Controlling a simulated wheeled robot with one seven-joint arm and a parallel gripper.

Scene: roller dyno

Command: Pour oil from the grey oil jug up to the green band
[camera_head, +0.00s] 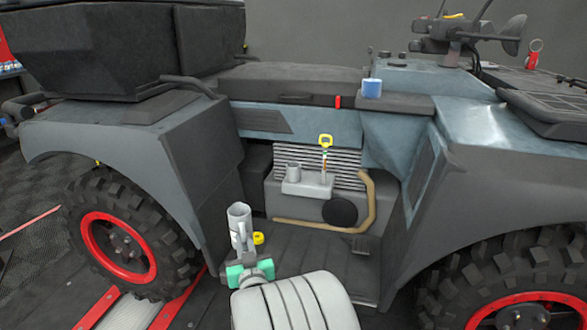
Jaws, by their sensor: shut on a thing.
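The grey oil jug (239,216) is a slim, open-topped cylinder with a pale label, standing nearly upright left of the engine. My gripper (243,256) is shut on its lower part and partly hides it. The grey engine block (310,204) sits in the vehicle's open side bay. A short grey filler neck (293,172) rises from its top left. Beside the neck stands a thin upright gauge (324,164) with a yellow loop handle and small coloured marks; a green mark seems to show, but it is too small to read. The oil level cannot be seen.
A yellow cap (258,238) lies just right of the jug. A tan hose (367,200) curves round the engine's right and lower side. A blue mug (372,88) stands on the ledge above. The grey fenders (115,143) and large wheels flank the bay.

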